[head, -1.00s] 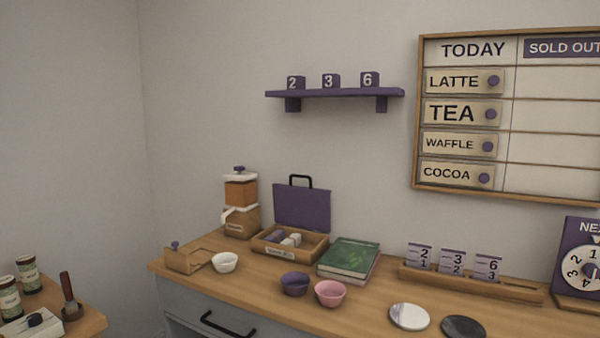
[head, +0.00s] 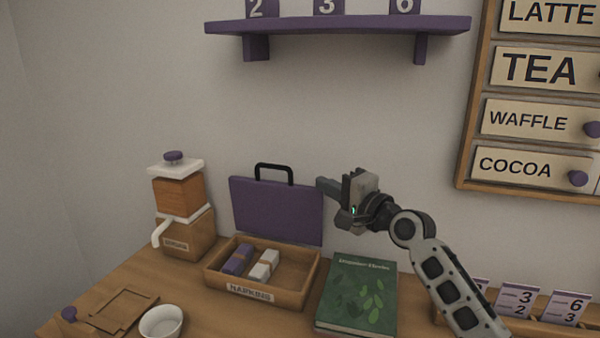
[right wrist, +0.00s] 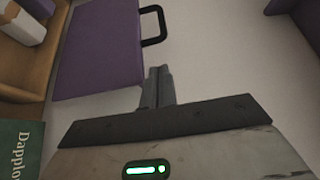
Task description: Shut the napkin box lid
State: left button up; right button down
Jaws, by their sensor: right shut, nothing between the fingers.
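The napkin box (head: 292,300) is a wooden tray on the counter with a "NAPKINS" label on its front. Its purple lid (head: 275,208) stands upright at the back, open, with a black handle (head: 273,168) on its top edge. Inside lie a purple napkin roll (head: 237,260) and a white one (head: 264,265). My right gripper (head: 326,187) is shut and empty, at the right of the lid's upper right corner. In the right wrist view the shut fingers (right wrist: 158,86) are beside the purple lid (right wrist: 100,45), seemingly apart from it. My left gripper is not in view.
A green book (head: 358,290) lies right of the box, under my right arm. A wooden grinder (head: 182,215) stands to the left, with a white bowl (head: 161,322) in front. A purple shelf (head: 340,27) with number blocks hangs above.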

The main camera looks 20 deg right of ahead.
aim_at(305, 186)
jog(key=b+x, duration=0.2)
jog(key=x, duration=0.4)
jog(key=shift+f+b, duration=0.2)
jog(key=shift+b, duration=0.15)
jog(key=shift+w+a, duration=0.15)
jog(key=shift+w, duration=0.2)
jog(key=shift+w+a+r, duration=0.15)
jog(key=shift+w+r, duration=0.05)
jog(key=shift+w, duration=0.1)
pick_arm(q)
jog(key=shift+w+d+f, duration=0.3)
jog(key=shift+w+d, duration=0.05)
